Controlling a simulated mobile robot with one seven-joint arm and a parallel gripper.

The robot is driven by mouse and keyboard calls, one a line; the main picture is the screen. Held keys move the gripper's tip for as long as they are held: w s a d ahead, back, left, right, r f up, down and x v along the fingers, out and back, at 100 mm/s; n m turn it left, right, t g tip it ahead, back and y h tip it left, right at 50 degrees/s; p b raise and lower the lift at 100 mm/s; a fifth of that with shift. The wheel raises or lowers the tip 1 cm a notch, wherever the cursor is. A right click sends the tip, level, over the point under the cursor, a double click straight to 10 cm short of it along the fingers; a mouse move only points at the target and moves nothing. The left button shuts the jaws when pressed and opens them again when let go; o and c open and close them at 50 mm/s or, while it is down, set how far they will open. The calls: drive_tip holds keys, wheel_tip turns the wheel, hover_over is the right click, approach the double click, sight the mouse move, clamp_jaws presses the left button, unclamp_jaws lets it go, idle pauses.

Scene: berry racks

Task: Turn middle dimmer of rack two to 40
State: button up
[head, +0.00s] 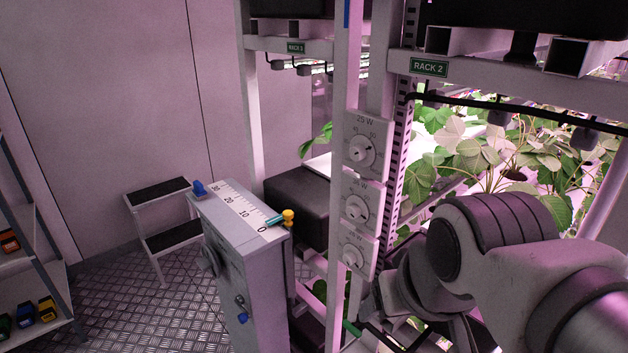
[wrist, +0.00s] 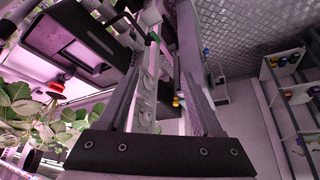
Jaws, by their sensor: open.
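Three white dimmer plates with round knobs run down the post under the RACK 2 sign (head: 429,67) in the head view. The middle dimmer (head: 356,208) sits between the top dimmer (head: 361,150) and the bottom dimmer (head: 352,256). Its scale is too small to read surely. My arm comes in from the right, and its end is low beside the bottom dimmer, where my gripper is not clear. In the wrist view my gripper (wrist: 162,75) has its fingers apart with nothing held. The dimmer strip (wrist: 147,85) shows beyond and between them, without visible contact.
A grey cabinet (head: 250,275) with a numbered scale and blue and yellow knobs stands left of the post. A step stool (head: 165,190) and a shelf (head: 38,328) stand farther left. Leafy plants (head: 490,150) fill rack two on the right. Metal floor is open at the lower left.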

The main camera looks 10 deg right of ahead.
drive_tip(key=m+t+h+p, duration=0.4)
drive_tip(key=m+h+p, duration=0.2)
drive_tip(key=h, duration=0.9)
approach(350, 214)
drive_tip(key=p+x, duration=0.4)
drive_tip(key=x, duration=0.4)
drive_tip(key=shift+d, duration=0.2)
clamp_jaws()
